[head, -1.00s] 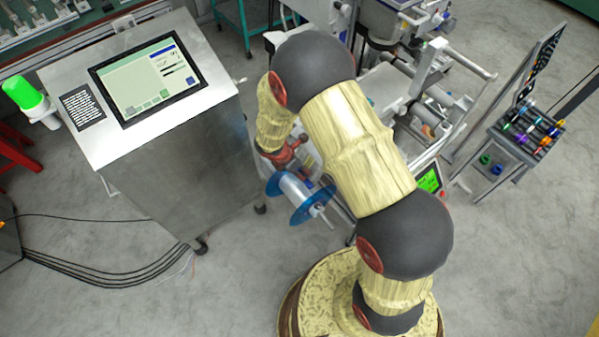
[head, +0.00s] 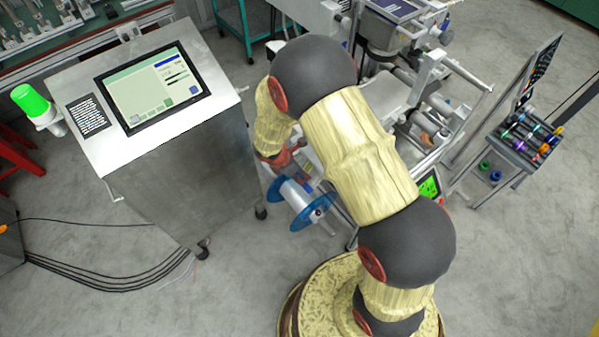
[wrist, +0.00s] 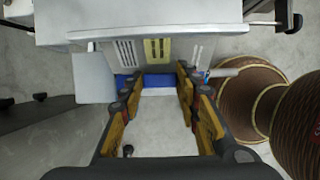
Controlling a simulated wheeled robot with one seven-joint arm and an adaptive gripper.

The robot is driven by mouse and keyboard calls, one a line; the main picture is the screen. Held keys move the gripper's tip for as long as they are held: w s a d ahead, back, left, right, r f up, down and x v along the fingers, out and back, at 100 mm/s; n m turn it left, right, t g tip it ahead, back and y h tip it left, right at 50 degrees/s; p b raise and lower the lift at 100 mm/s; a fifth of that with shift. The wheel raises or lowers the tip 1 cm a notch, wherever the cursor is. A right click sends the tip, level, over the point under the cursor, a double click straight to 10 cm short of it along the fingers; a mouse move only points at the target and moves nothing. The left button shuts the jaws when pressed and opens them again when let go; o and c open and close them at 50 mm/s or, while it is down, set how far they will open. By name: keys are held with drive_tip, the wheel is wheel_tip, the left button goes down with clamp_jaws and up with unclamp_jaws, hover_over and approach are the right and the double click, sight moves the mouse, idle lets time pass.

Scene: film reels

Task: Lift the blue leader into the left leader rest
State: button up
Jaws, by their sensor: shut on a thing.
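My gripper (wrist: 157,92) is in the wrist view, its two fingers closed on the ends of a blue strip, the blue leader (wrist: 158,80). A pale piece shows just below the strip. Beyond the fingertips is a light grey machine panel with a slotted white patch (wrist: 125,53) and a yellow patch (wrist: 157,49). I cannot tell which part is the left leader rest. In the head view my gripper (head: 285,158) shows small and red beside the machine, partly hidden by my arm; the leader is not clear there.
A reel with blue flanges (head: 281,217) sits just below my gripper in the head view. A steel cabinet with a screen (head: 153,87) stands to the left. A rack of coloured rolls (head: 528,140) stands at the right. Open floor lies in front.

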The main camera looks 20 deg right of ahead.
drive_tip(key=a+p+v, duration=0.1)
drive_tip(key=p+v, duration=0.7)
drive_tip(key=v, duration=0.2)
drive_tip(key=shift+s, duration=0.15)
idle(1.4)
drive_tip(key=shift+f, duration=0.1)
drive_tip(key=a+p+v, duration=0.1)
drive_tip(key=p+v, duration=0.8)
drive_tip(key=v, duration=0.3)
drive_tip(key=shift+s+f, duration=0.2)
drive_tip(key=shift+f, duration=0.05)
idle(1.9)
drive_tip(key=shift+r, duration=0.1)
idle(0.3)
drive_tip(key=p+v, duration=0.6)
drive_tip(key=v, duration=0.2)
drive_tip(key=shift+a, duration=0.4)
idle(1.0)
